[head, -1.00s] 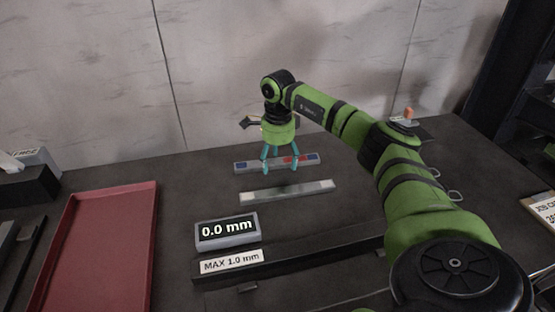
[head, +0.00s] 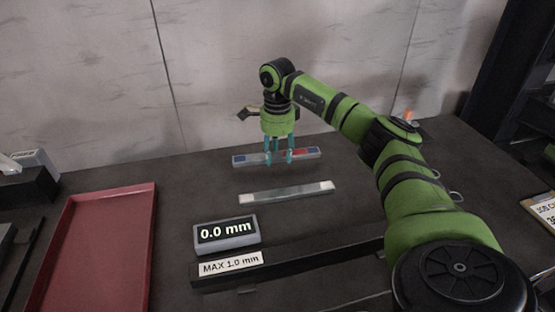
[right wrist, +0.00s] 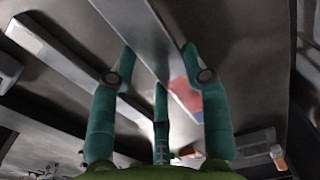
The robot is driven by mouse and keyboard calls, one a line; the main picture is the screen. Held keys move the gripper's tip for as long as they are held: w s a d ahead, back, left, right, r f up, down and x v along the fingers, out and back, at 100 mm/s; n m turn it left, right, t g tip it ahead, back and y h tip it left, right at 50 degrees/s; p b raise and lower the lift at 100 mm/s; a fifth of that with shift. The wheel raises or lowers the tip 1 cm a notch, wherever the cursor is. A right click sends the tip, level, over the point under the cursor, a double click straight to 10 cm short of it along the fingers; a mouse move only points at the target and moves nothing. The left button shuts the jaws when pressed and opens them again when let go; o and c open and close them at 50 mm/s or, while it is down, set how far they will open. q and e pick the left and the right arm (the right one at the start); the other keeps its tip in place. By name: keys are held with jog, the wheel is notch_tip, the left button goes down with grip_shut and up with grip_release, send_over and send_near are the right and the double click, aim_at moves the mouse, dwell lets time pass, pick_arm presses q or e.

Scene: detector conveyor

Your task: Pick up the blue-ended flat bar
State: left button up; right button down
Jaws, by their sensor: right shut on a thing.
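In the right wrist view the bar (right wrist: 147,38) runs between the fingers of the gripper (right wrist: 158,55), with the red patch beside one finger. The bar looks slightly raised, but its clearance from the table is hard to judge. My left gripper is not in view.
A display reading 0.0 mm (head: 227,233) stands nearer, behind a dark rail with a MAX 1.0 mm label (head: 231,263). A red tray (head: 97,250) is at left. The wall (head: 215,70) rises close behind.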

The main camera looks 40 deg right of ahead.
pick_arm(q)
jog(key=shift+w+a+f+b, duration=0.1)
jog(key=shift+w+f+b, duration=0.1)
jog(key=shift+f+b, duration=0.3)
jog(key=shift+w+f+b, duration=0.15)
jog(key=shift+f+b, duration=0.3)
pick_arm(e)
jog(key=s+a+r, duration=0.3)
jog(key=s+r, duration=0.5)
jog(key=s, duration=0.3)
jog(key=shift+s+r, duration=0.15)
jog(key=shift+r, duration=0.05)
